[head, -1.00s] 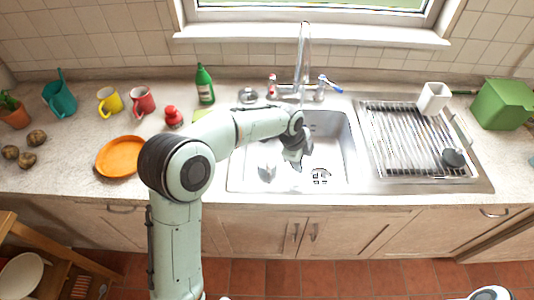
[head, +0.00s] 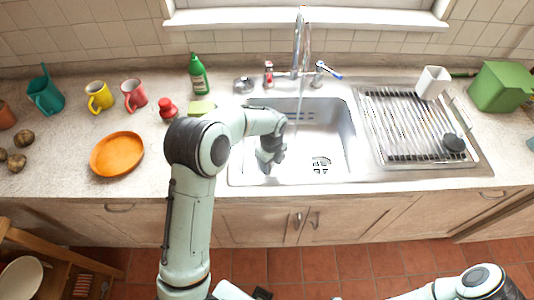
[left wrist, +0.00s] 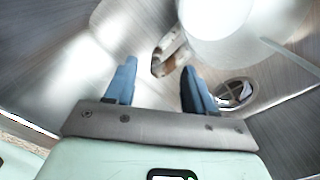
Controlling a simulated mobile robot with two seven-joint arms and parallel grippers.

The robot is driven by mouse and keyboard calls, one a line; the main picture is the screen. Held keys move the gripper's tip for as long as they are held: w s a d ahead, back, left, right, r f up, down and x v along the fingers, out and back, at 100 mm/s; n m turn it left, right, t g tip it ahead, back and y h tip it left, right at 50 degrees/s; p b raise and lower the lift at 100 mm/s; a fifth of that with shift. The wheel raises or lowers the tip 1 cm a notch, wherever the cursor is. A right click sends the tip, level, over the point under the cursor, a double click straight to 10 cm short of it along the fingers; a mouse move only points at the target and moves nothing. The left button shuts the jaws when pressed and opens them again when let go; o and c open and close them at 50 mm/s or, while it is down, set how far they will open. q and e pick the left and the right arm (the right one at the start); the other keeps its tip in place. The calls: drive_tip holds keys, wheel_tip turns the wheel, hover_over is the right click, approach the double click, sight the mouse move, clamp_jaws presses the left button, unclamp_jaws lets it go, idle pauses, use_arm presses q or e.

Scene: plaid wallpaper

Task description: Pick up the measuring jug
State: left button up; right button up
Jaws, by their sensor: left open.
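A pale, rounded, see-through vessel (left wrist: 222,18), which looks like the measuring jug, stands in the sink at the top of the left wrist view. A grey-brown curved piece (left wrist: 168,52), perhaps its handle, lies just beyond and between my fingertips. My left gripper (left wrist: 160,70) is open, with nothing seen clasped. In the head view my left gripper (head: 268,162) hangs low inside the left part of the sink (head: 338,135), and it hides the vessel there. My right arm shows only at the lower right; I cannot make out its gripper.
The drain (head: 320,165) lies right of my left gripper. A tap (head: 299,50) rises behind the sink. A dish rack (head: 400,125) with a white cup (head: 432,82) is at right. An orange plate (head: 117,153), mugs and a green bottle (head: 198,75) stand at left.

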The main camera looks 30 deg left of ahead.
use_arm(q)
wheel_tip(320, 180, down, 5)
drive_tip(key=shift+r, duration=0.15)
clamp_jaws()
